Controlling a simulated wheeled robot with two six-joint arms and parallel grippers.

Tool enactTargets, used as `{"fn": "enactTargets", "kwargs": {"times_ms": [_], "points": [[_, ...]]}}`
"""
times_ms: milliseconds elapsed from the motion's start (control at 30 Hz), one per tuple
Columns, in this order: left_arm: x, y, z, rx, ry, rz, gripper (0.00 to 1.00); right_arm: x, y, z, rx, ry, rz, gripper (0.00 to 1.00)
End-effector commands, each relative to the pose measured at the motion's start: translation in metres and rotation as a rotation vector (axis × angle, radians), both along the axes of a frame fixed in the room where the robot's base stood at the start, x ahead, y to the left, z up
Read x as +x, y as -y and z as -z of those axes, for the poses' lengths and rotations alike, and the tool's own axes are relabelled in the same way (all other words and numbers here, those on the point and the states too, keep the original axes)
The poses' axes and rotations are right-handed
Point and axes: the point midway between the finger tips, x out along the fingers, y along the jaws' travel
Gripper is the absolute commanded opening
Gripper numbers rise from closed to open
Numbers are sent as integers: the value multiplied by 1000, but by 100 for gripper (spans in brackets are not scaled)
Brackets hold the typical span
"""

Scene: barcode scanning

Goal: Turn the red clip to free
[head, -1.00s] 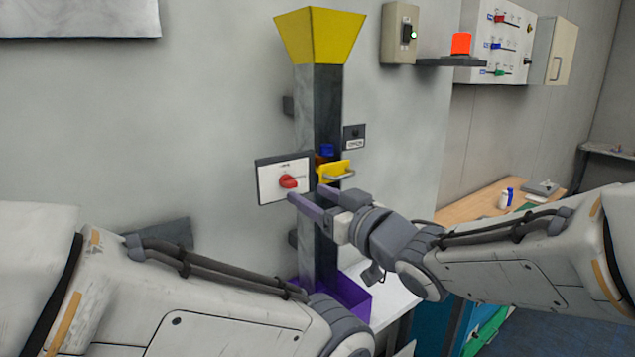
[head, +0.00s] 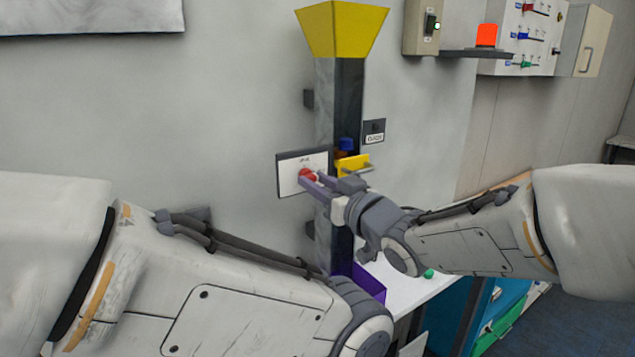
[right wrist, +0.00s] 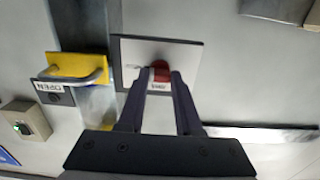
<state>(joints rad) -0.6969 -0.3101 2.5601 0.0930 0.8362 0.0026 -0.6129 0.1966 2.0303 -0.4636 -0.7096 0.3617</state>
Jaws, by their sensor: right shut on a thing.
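The red clip (head: 307,175) is a small red knob on a white plate (head: 290,187) with a dark edge, fixed on the wall side of the dark column. My right gripper (head: 311,181) reaches the plate from the right, and its two fingers are shut on the red clip. The right wrist view shows the red clip (right wrist: 160,70) between the fingertips, with a small white label just below it that is too small to read. My left arm crosses the lower left; its gripper is out of view.
The column carries a yellow hopper (head: 342,28) on top and a yellow gate with a handle (head: 353,165) beside the plate. A purple bin (head: 368,283) sits at its foot. A switch box (head: 422,27) and an orange lamp (head: 486,36) are on the wall at upper right.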

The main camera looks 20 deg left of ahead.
Motion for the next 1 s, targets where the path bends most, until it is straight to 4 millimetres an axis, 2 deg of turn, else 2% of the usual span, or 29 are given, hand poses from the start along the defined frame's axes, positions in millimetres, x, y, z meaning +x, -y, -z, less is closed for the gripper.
{"fn": "enactTargets", "kwargs": {"times_ms": [167,367,1000], "points": [[0,0,5,0,0,0,0,1,2,1,-13,19,1,0],[0,0,20,0,0,1,0,1,3,2,-66,92,2,0],[0,0,87,0,0,3,0,1,4,3,-423,545,5,0]]}}
